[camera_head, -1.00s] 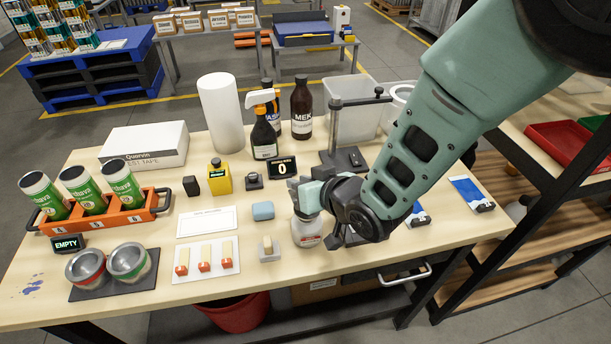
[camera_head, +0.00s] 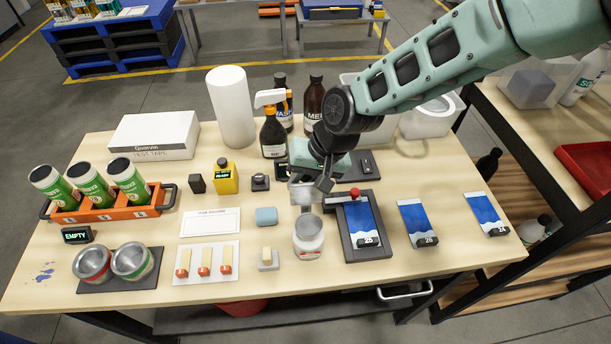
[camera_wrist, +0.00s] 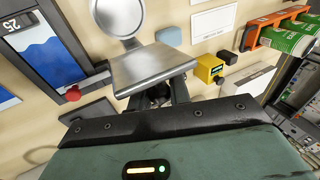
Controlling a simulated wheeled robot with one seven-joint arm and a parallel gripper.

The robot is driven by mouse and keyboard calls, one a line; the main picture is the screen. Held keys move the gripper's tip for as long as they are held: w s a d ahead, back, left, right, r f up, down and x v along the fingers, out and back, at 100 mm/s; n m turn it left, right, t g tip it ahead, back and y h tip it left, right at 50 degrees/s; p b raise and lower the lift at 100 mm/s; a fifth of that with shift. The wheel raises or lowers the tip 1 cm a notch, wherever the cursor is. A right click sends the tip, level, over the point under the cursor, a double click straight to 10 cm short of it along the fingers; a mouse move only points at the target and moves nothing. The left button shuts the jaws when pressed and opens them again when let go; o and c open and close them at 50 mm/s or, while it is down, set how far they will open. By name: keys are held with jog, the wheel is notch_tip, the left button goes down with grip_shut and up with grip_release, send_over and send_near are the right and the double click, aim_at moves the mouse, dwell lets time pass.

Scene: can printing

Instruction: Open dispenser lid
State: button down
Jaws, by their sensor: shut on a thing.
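The dispenser (camera_head: 308,240) is a small whitish jar with a red-marked label, upright near the front middle of the table. Its round metallic top also shows at the top edge of the wrist view (camera_wrist: 118,14). A flat metallic lid (camera_wrist: 150,68) stands raised at the dispenser's back side; in the head view it shows as a small grey plate (camera_head: 302,194). My gripper (camera_wrist: 160,90) is shut on the lid, behind and above the jar; it also shows in the head view (camera_head: 316,182). The fingertips are mostly hidden by the lid.
A black-framed holder with a blue-white card (camera_head: 361,222) and red knob stands close right of the dispenser. A blue block (camera_head: 266,216) and a small stamp (camera_head: 268,259) are at left. A spray bottle (camera_head: 272,135) and brown bottle (camera_head: 313,103) stand behind.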

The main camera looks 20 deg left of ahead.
jog(key=shift+w+a+f+m+g+h+b, duration=0.2)
jog(key=shift+w+g+h, duration=0.15)
jog(key=shift+g, duration=0.35)
jog(key=shift+w+a+f+m+g+h+b, duration=0.15)
jog(key=shift+w+f+m+g+h+b, duration=0.1)
jog(key=shift+g+h, duration=0.35)
jog(key=c, duration=1.3)
grip_release()
jog(key=b+v, duration=0.5)
jog(key=v, duration=1.2)
jog(key=shift+w+d+b, duration=0.2)
jog(key=shift+w+b, duration=0.05)
jog(key=shift+b, duration=0.05)
